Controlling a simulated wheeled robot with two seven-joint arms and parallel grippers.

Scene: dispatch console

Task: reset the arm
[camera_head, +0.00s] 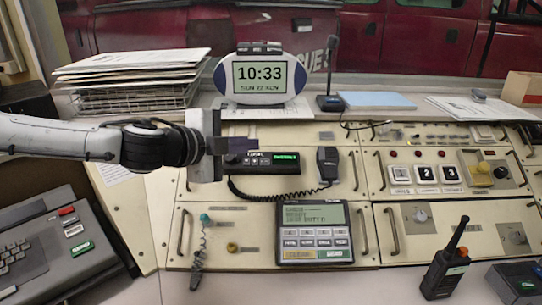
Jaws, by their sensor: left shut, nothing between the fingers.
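My left arm comes in from the left, stretched level above the console. My left gripper (217,146) is shut and empty, in front of the upper left console panel. It stands just left of a black radio unit (262,162) and covers a little of that area. No object is held. My right gripper does not show.
A digital clock (262,75) stands on the back ledge beside a paper stack (130,72). A handset (327,163) hangs on the panel. A keypad display (313,233), a walkie-talkie (445,262) and a keyboard unit (40,250) occupy the front.

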